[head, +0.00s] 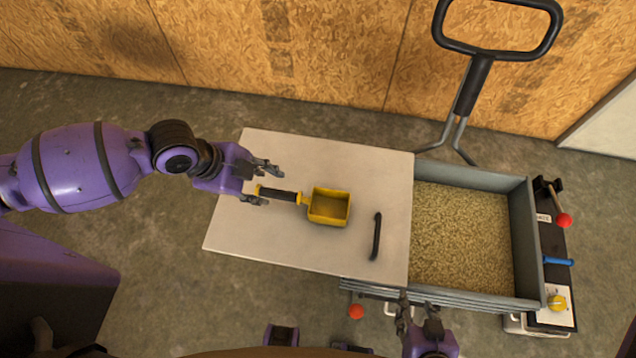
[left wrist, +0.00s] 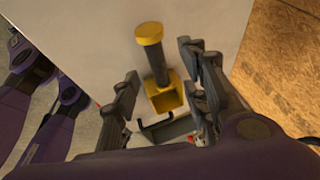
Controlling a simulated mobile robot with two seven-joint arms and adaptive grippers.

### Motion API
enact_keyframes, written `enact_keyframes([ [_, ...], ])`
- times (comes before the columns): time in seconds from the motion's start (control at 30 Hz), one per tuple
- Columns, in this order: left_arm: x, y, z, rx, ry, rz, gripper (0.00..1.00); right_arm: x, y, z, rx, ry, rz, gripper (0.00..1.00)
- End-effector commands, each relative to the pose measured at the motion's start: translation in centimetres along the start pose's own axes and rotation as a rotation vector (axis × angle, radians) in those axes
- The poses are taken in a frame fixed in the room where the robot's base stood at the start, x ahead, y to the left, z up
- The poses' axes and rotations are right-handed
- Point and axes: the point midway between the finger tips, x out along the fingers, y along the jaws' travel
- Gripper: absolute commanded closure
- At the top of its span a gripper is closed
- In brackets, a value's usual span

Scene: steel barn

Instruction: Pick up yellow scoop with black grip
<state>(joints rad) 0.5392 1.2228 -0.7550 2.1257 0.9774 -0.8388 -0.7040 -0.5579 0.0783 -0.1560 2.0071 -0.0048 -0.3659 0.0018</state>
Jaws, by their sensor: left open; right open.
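The yellow scoop with a black grip (head: 328,207) lies on the pale lid (head: 300,155), its handle pointing left and its box-shaped bowl to the right. My left gripper (head: 268,186) is open at the handle's left end. In the left wrist view the scoop (left wrist: 153,60) shows between the open fingers of my left gripper (left wrist: 160,85), with the yellow end cap nearest the top. The fingers do not visibly close on the handle. My right gripper (head: 416,303) is open and empty at the front edge of the bin.
A grey bin (head: 523,230) full of grain-like pellets stands right of the lid. A black bar handle (head: 376,236) sticks up from the lid right of the scoop. A tall black push handle (head: 480,75) rises behind. Red, blue and yellow controls (head: 563,262) line the right side.

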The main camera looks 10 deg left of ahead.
Motion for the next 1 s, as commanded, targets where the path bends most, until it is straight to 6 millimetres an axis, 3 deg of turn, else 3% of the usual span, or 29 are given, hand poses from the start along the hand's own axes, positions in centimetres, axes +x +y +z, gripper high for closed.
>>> enact_keyframes([
  [0.3,3.3,-0.1,-0.3,0.013,0.001,-0.001,0.59,-0.7,0.3,2.2,0.003,-0.040,0.007,0.60],
  [0.6,7.3,-0.4,-0.8,0.012,0.000,-0.002,0.59,-0.3,0.1,0.9,0.002,-0.017,0.003,0.60],
  [0.87,7.7,-0.4,-0.8,0.014,-0.002,-0.003,0.59,0.0,0.0,0.3,0.001,-0.007,0.001,0.60],
  [1.0,7.7,-0.4,-0.8,0.014,-0.002,-0.003,0.74,-0.1,0.0,0.4,0.001,-0.007,0.001,0.60],
])
